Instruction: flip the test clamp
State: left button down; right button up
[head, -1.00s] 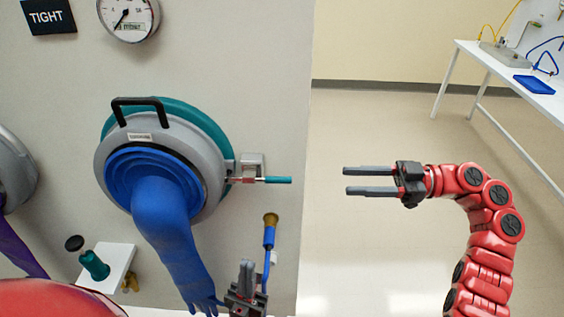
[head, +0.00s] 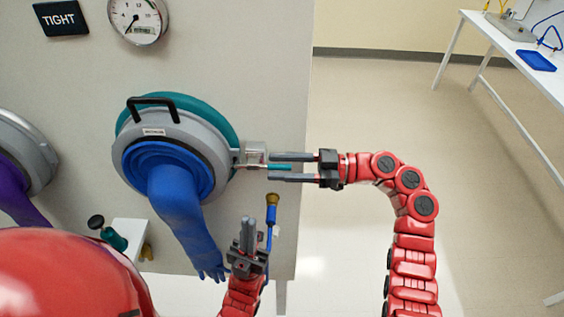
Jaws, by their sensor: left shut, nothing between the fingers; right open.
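The test clamp (head: 279,167) is a small toggle with a teal handle, at the right side of the grey glove port ring (head: 216,182). Its handle points right, roughly level. My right gripper (head: 271,167) is open, coming from the right, with one finger above and one below the handle in the picture. I cannot tell whether either finger touches it. My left gripper (head: 248,222) is shut and empty, fingers pointing up, below the port and beside the blue glove (head: 180,205).
A blue tool with a brass end (head: 271,212) hangs right of my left gripper. A gauge (head: 137,18) and a TIGHT sign (head: 61,18) are above. A white shelf (head: 130,238) juts out lower left. Open floor lies right.

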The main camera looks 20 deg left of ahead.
grip_shut()
dwell(1.4)
